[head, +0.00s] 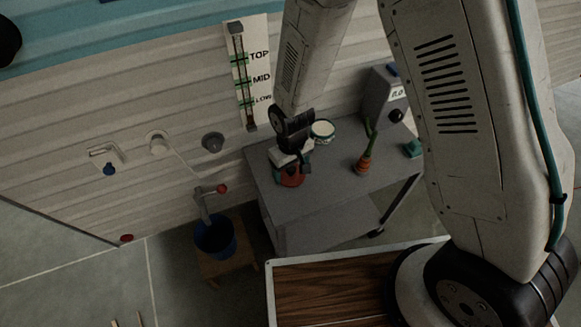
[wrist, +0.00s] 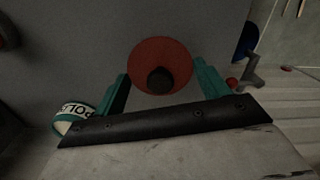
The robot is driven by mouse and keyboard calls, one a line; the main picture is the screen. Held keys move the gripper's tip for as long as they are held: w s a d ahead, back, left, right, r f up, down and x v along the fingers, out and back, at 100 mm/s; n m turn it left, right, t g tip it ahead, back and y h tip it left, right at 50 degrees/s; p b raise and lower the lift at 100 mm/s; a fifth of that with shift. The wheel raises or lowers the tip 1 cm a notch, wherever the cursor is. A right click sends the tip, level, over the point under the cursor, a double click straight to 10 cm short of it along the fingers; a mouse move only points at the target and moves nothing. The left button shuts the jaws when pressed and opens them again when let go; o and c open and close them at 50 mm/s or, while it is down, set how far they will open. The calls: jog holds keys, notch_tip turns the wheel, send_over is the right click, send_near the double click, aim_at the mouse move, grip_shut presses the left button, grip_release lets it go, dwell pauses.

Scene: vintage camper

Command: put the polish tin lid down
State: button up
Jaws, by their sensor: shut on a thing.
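The polish tin lid is a round red disc with a black knob (wrist: 160,52). My gripper (wrist: 161,82) is shut on it, with a teal finger at each side of it in the wrist view. In the head view the lid (head: 291,180) shows orange-red under my gripper (head: 293,166), over the left part of the grey cart top (head: 318,196). I cannot tell whether the lid touches the top. The polish tin (head: 322,130) stands behind it on the cart, with a pale top and green band; its lettered side shows lower left in the wrist view (wrist: 72,117).
An orange pot with a green stalk (head: 363,163), a small teal block (head: 413,148) and a grey box (head: 383,95) stand right on the cart. A blue bucket (head: 216,238) sits on a wooden stool left. The cart's front middle is clear.

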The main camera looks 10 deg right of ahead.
aim_at(291, 168)
jog(key=shift+f, duration=0.5)
jog(key=shift+f, duration=0.15)
jog(key=o, duration=1)
notch_tip(291, 168, up, 12)
jog(key=shift+r, duration=0.2)
jog(key=s+d+r+m, duration=0.35)
jog(key=d+r, duration=0.75)
jog(key=r, duration=0.5)
jog(key=s+d+r, duration=0.3)
jog(key=s, duration=0.2)
jog(key=s+d+r+m, duration=0.1)
jog(key=s+d+r, duration=0.2)
jog(key=s, duration=0.2)
jog(key=s+d+r+m+t, duration=0.1)
jog(key=s+d+r, duration=0.2)
jog(key=s, duration=0.3)
jog(key=shift+s+d+r, duration=0.1)
jog(key=shift+d+r, duration=0.3)
jog(key=shift+r, duration=0.15)
